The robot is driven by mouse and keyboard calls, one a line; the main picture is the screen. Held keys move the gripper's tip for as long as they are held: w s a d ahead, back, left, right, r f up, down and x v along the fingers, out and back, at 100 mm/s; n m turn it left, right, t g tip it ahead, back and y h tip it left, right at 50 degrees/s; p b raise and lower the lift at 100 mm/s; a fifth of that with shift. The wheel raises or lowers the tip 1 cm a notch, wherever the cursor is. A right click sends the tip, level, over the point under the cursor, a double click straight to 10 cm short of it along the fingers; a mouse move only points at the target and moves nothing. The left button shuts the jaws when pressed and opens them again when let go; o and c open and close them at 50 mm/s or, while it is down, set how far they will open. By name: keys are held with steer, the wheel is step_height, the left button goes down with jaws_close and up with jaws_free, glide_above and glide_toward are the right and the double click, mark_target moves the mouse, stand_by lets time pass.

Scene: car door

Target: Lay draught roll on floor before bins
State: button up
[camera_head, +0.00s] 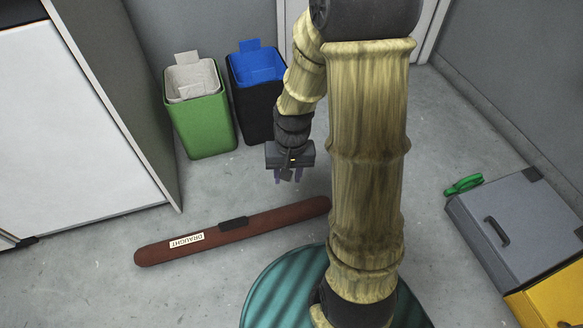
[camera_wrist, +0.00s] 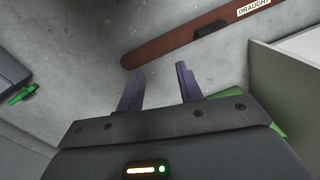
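The draught roll (camera_head: 215,236) is a long brown-red cylinder with a white "DRAUGHT" label and a black grip on top. It lies on the grey floor in front of the bins, at a slant. It also shows at the top of the wrist view (camera_wrist: 175,40). A green bin (camera_head: 203,126) with white paper inside and a dark bin (camera_head: 257,110) with a blue liner stand by the back wall. My gripper (camera_head: 288,180) hangs between the bins and the roll, apart from both. Its purple fingers (camera_wrist: 158,88) are spread, with nothing between them.
A white-fronted cabinet (camera_head: 65,125) stands at the left. A grey case (camera_head: 515,225) with a handle and a yellow box (camera_head: 552,297) stand at the right. A small green item (camera_head: 464,184) lies beside the case.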

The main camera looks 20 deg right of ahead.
steer(key=s+r+n+t, duration=0.2)
steer(key=s+r, duration=0.2)
steer(key=r, duration=0.4)
steer(key=shift+a+n+t+h, duration=0.3)
steer(key=shift+n+h, duration=0.1)
steer(key=shift+s, duration=0.1)
stand_by(1.7)
